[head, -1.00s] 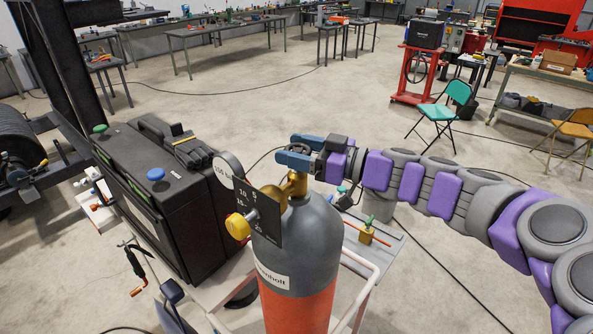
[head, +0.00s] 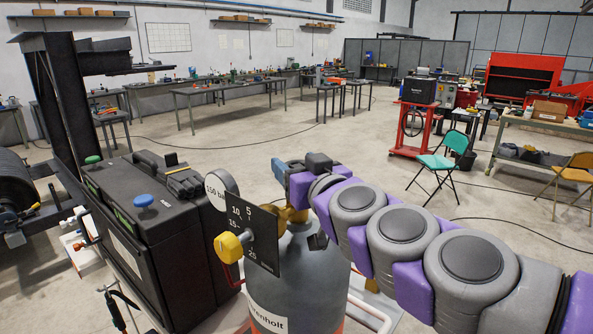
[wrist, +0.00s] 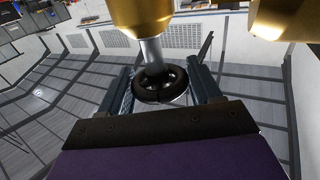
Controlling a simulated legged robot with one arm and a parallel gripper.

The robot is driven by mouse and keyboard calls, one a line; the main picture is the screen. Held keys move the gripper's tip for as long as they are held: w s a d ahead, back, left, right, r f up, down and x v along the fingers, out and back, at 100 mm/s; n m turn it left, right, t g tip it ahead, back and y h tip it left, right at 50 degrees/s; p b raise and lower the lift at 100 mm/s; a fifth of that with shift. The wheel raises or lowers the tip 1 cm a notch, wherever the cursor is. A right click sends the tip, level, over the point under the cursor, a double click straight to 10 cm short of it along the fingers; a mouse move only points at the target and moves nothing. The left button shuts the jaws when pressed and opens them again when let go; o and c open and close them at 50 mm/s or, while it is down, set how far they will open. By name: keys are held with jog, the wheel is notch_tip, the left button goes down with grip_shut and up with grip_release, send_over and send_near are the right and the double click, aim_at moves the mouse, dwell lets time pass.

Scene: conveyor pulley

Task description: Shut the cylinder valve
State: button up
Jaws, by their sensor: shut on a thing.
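The grey gas cylinder (head: 290,275) stands upright in front of me, with a white label on its side. Its brass valve (head: 293,214) is on top and partly hidden behind my arm and a black scale plate (head: 252,236). In the wrist view the valve's black handwheel (wrist: 160,84) sits on a steel stem below the brass body (wrist: 138,15). My gripper (wrist: 163,90) has its blue fingers on either side of the handwheel and is shut on it. In the head view my gripper (head: 281,172) shows only partly, above the valve.
A yellow knob (head: 229,246) sticks out left of the scale plate, below a round gauge (head: 220,188). A black case (head: 150,235) with a blue cap stands close on the left. A green chair (head: 440,162) and workbenches stand farther back, with open floor between.

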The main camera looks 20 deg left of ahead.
jog(key=shift+r+m+t+h+p, duration=0.15)
jog(key=shift+m+t+h+p, duration=1.05)
jog(key=shift+h+p, duration=0.75)
jog(key=shift+m+p, duration=0.3)
jog(key=shift+p, duration=0.25)
jog(key=shift+f+h+p, duration=0.25)
jog(key=shift+f+p, duration=0.05)
jog(key=shift+f, duration=0.05)
jog(key=o, duration=1)
jog(key=shift+a, duration=0.1)
jog(key=shift+c, duration=0.2)
jog(key=shift+r, duration=0.2)
